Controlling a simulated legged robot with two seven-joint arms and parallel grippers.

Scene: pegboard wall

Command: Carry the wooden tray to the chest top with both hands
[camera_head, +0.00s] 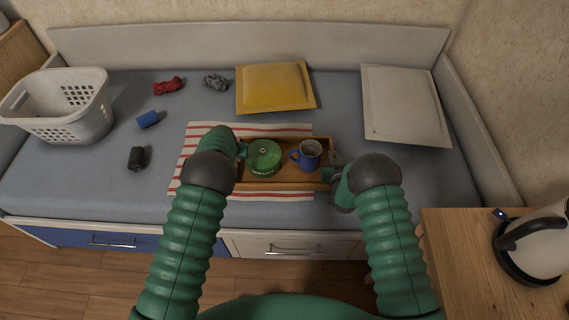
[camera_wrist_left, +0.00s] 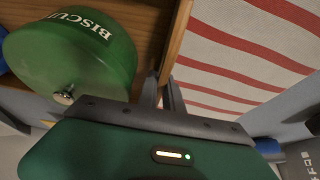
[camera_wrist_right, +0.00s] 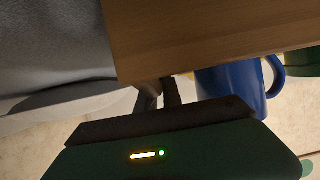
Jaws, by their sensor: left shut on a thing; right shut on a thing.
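The wooden tray (camera_head: 283,184) is at the middle of the bed, over a red-and-white striped cloth. A green biscuit tin (camera_head: 264,157) and a blue mug (camera_head: 308,155) stand in it. My left gripper (camera_head: 241,150) is shut on the tray's left side wall; its fingers also show at the wall in the left wrist view (camera_wrist_left: 163,92). My right gripper (camera_head: 331,174) is shut on the tray's right side; the right wrist view shows its fingers at the wooden wall (camera_wrist_right: 190,45). I cannot tell whether the tray touches the cloth. The chest top (camera_head: 462,245) is the wooden surface at lower right.
A white kettle (camera_head: 541,243) on a dark base stands at the chest top's right; its left part looks clear. A laundry basket (camera_head: 62,122) and small items are at left.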

